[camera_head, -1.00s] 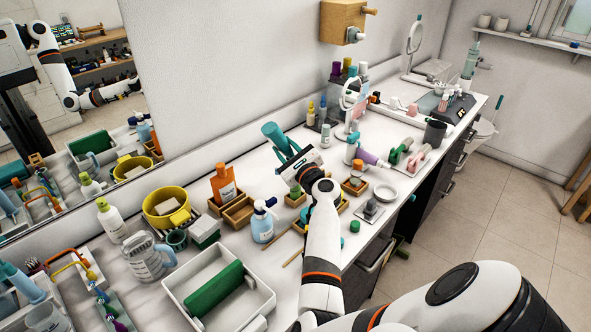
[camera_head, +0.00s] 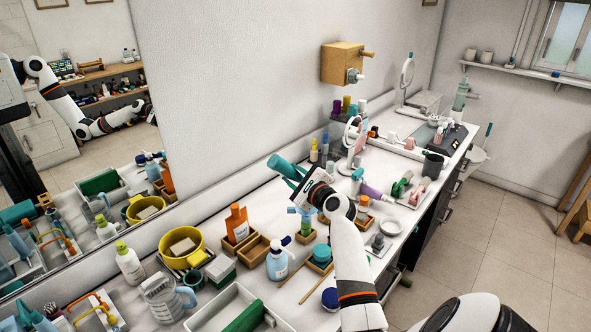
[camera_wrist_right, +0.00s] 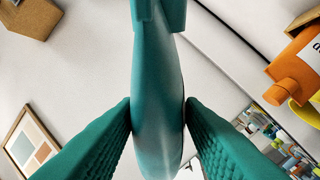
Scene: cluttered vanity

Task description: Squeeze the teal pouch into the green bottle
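My right gripper (camera_head: 297,178) is raised above the vanity top, tilted up and to the left. Its teal ridged fingers press on both sides of a smooth teal pouch (camera_wrist_right: 158,85) in the right wrist view. The pouch's end also sticks out past the fingers in the head view (camera_head: 278,163). I cannot tell for sure which item is the green bottle. A white bottle with a lime-green cap (camera_head: 129,262) stands upright at the left. A small bluish-green item (camera_head: 304,219) stands below my right gripper, partly hidden. My left gripper is not in view.
An orange bottle (camera_head: 236,224) stands in a wooden box left of my right arm. A blue-and-white pump bottle (camera_head: 278,264), a yellow basin (camera_head: 181,258) and a clear jug (camera_head: 166,300) crowd the front. A large mirror (camera_head: 70,60) lines the left wall.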

